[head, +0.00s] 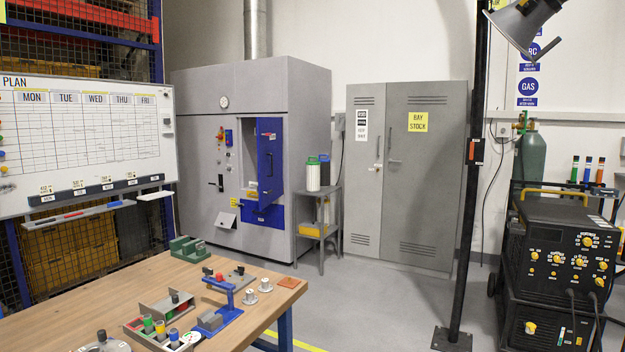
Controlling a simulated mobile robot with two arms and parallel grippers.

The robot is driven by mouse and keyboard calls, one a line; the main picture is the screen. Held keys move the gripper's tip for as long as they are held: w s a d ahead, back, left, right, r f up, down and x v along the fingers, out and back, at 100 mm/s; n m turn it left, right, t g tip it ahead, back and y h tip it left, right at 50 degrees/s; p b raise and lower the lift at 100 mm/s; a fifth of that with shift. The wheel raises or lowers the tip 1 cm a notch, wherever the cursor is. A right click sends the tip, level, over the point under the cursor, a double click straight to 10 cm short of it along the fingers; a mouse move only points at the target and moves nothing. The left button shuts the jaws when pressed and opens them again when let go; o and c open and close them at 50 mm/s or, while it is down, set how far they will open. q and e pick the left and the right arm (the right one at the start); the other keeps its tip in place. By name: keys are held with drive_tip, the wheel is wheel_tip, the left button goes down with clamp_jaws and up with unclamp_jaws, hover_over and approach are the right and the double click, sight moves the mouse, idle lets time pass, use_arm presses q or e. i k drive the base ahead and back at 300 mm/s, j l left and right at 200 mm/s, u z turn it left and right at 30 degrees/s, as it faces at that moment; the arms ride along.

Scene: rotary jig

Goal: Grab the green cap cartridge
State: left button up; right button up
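No item is labelled as the green cap cartridge, and several things with green show in the head view. A small cylinder with a green top (148,322) stands in a tray (134,333) on the near wooden table. Red, yellow and blue pieces stand close to it. A slim dark tube with a green band (575,168) stands in a rack at the right. Neither gripper is in view.
The wooden table (75,300) also holds a blue press-like fixture (217,318), two white cups and a green block (188,248). A black post (465,200) stands right of the middle. A black welder (560,250) stands at the right. The floor between table and cabinet is clear.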

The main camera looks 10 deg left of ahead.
sight(312, 168)
drive_tip(key=i+l+z, duration=0.2)
drive_tip(key=i, duration=0.8)
drive_tip(key=i+z, duration=0.2)
drive_tip(key=i, duration=0.8)
drive_tip(key=i+j+z, duration=0.2)
drive_tip(key=i, duration=0.8)
drive_tip(key=i+j+u, duration=0.15)
drive_tip(key=i+u, duration=0.15)
drive_tip(key=i, duration=0.3)
drive_tip(key=i+u, duration=0.3)
drive_tip(key=i, duration=0.25)
drive_tip(key=i+u, duration=0.3)
drive_tip(key=i, duration=0.3)
drive_tip(key=i+l+u, duration=0.3)
drive_tip(key=i, duration=0.25)
